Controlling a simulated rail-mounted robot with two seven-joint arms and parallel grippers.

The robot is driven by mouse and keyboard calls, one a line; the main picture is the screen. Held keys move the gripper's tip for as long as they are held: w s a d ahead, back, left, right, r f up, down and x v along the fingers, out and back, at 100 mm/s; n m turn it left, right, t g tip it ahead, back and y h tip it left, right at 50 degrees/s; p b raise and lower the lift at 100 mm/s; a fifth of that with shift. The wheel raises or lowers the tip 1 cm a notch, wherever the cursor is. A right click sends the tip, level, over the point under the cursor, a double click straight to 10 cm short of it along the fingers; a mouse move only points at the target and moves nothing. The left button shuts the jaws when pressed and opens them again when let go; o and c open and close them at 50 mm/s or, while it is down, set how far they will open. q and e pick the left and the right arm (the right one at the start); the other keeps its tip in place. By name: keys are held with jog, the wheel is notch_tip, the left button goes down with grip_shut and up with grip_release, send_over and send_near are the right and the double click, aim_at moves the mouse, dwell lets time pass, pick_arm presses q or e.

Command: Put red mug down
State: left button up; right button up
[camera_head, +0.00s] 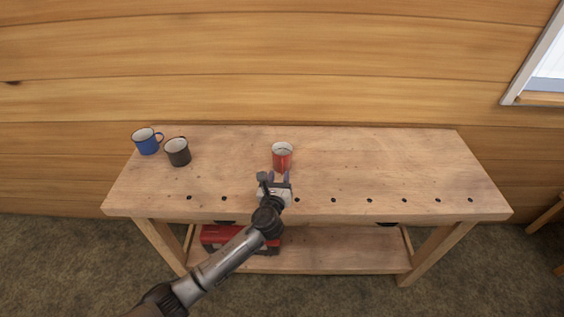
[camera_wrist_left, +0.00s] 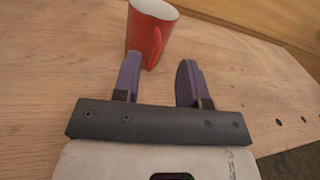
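The red mug (camera_head: 282,157) stands upright on the wooden workbench (camera_head: 370,165), near the middle of its top. Its inside is white. My left gripper (camera_head: 273,180) is just in front of the mug, on the near side. In the left wrist view the red mug (camera_wrist_left: 146,32) stands beyond the fingers, with its handle turned toward the gripper. The left gripper (camera_wrist_left: 158,82) is open, with a gap between its two purple fingers. The mug's handle is close to the left finger; I cannot tell whether they touch. My right gripper is in neither view.
A blue mug (camera_head: 146,142) and a dark mug (camera_head: 178,152) stand at the bench's left end. A row of dark holes runs along the front edge. A red box (camera_head: 215,234) is on the lower shelf (camera_head: 335,250). The bench top right of the red mug is clear.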

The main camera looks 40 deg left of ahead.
aim_at(282, 162)
pick_arm(q)
jog(key=shift+b+x, duration=0.8)
jog(key=shift+x, duration=1.9)
jog(key=shift+a+f, duration=0.15)
jog(key=shift+a, duration=0.05)
jog(key=shift+c, duration=0.5)
jog(key=c, duration=0.6)
grip_shut()
